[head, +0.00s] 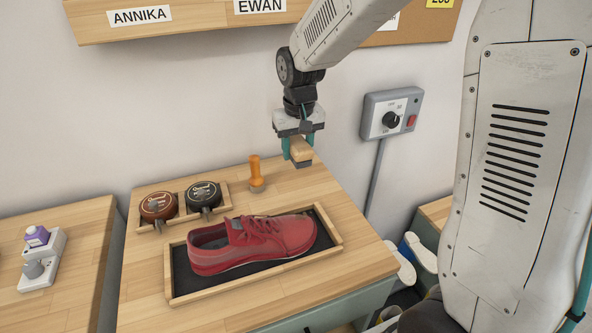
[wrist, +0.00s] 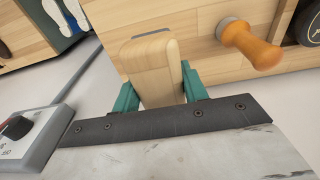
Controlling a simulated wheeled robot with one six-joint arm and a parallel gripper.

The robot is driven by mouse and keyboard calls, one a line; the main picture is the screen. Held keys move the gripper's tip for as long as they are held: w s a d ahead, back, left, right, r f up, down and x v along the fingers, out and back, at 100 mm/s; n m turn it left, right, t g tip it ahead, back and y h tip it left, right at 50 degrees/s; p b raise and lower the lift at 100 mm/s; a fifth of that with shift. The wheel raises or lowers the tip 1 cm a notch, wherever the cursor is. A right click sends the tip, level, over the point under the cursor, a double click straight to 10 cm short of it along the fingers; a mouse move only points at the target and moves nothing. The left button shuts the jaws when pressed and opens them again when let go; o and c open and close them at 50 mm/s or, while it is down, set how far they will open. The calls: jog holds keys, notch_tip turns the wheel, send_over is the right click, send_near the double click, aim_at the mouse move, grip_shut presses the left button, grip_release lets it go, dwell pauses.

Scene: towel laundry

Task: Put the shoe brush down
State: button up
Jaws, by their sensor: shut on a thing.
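The shoe brush (head: 301,150) has a pale wooden body with a dark lower side. My gripper (head: 298,150) is shut on it and holds it in the air over the back right of the wooden table (head: 350,235). In the wrist view the brush's wooden body (wrist: 157,75) sits between the two teal fingers (wrist: 158,88), with a dark strip at its far end. A gap shows between the brush and the table top in the head view. The tips of the fingers are partly hidden by the brush.
A red shoe (head: 255,243) lies in a framed tray (head: 327,247). An orange-handled tool (head: 256,174) stands behind it. Two round tins, brown (head: 158,206) and black (head: 203,195), sit in a small holder. A grey wall switch box (head: 391,113) is right of my gripper. The table's right side is bare.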

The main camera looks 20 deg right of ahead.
aim_at(297, 177)
jog(key=shift+f, duration=3.1)
jog(key=shift+f, duration=0.1)
jog(key=o, duration=1.2)
